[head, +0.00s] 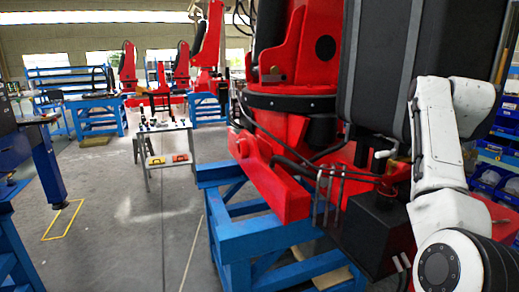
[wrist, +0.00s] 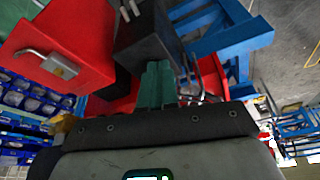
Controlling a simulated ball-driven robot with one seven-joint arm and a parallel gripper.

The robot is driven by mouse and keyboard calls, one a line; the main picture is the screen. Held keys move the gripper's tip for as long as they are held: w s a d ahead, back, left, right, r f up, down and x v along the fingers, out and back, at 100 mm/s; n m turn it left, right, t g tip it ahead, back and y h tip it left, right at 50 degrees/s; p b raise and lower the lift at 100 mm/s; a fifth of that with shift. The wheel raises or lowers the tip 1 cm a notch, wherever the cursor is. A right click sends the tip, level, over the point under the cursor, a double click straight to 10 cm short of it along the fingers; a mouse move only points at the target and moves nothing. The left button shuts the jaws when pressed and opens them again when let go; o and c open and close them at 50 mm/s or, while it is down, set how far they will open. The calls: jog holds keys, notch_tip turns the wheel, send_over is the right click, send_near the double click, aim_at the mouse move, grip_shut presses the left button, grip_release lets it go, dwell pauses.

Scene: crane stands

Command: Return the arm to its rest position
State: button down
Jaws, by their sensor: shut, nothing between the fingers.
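My white arm (head: 435,150) is at the right of the head view, folded downward beside the dark column of the crane. Its round joint sits at the bottom right corner. My gripper is outside the head view. In the wrist view my gripper (wrist: 156,84) shows as two greenish fingers pressed together, shut and empty. Behind the fingertips are a black box (wrist: 140,38) and red crane parts. I cannot tell how far the fingertips are from them.
A red crane (head: 280,185) stands close by on a blue steel stand (head: 237,235). A red box (wrist: 75,40) with a metal handle is near the gripper. Blue bins (head: 488,178) line the right. A small table (head: 165,127) stands farther back. Grey floor (head: 125,215) is clear at left.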

jog(key=s+a+f+g+b, duration=0.1)
jog(key=s+f, duration=0.5)
jog(key=f, duration=0.5)
jog(key=s+f+m+h+b, duration=0.1)
jog(key=s+f, duration=0.4)
jog(key=f, duration=0.6)
jog(key=s+a+f+g, duration=0.1)
jog(key=s+f, duration=0.5)
jog(key=f, duration=0.5)
jog(key=s+a+f+b, duration=0.1)
jog(key=s+a+f, duration=0.2)
jog(key=s, duration=0.7)
jog(key=s+a+f, duration=0.3)
jog(key=s+f, duration=0.1)
jog(key=s, duration=0.7)
jog(key=s+a+f+b, duration=0.1)
jog(key=s+a+f, duration=0.2)
jog(key=s, duration=0.7)
jog(key=shift+s+f+g+y+b, duration=0.2)
jog(key=shift+f+g+y+b, duration=0.15)
jog(key=shift+f, duration=0.45)
